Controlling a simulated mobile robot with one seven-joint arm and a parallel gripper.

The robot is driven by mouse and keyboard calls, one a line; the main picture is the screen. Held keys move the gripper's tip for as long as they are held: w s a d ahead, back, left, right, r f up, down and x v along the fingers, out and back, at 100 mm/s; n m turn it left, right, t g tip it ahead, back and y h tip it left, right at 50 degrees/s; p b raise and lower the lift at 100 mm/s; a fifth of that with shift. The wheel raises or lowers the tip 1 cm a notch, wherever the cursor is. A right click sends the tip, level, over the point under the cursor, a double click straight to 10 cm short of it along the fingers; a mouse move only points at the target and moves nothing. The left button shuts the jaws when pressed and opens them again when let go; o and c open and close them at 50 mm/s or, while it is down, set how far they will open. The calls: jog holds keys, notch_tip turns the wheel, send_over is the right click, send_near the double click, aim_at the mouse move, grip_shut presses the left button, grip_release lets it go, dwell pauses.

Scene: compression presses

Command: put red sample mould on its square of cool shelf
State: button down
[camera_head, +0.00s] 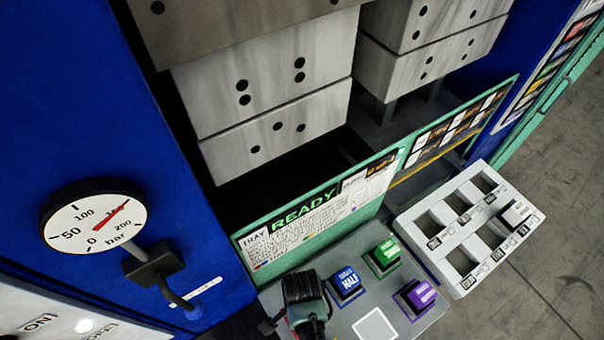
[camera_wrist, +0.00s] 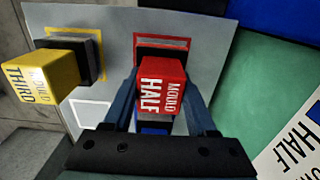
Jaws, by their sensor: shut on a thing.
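The red mould (camera_wrist: 162,85), lettered HALF MOULD, sits between the two fingers of my gripper (camera_wrist: 161,80) in the wrist view. My gripper is shut on it. Behind its top, a dark base shows within the red-edged square (camera_wrist: 162,37) of the grey shelf (camera_wrist: 205,35). The mould lines up with that square, but I cannot tell whether it touches the shelf. In the head view my gripper (camera_head: 304,296) is over the left part of the grey shelf (camera_head: 345,318); the red mould is hidden there.
A yellow mould (camera_wrist: 42,78) stands left of the red one. Blue (camera_head: 346,282), green (camera_head: 383,256) and purple (camera_head: 415,296) moulds stand on the shelf. A white-outlined square (camera_head: 375,325) is empty. The green READY panel (camera_head: 320,210) rises behind; a white rack (camera_head: 440,215) is at right.

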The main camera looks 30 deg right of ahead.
jog(key=shift+c, duration=1)
grip_release()
notch_tip(320, 180, up, 12)
jog(key=shift+r, duration=0.2)
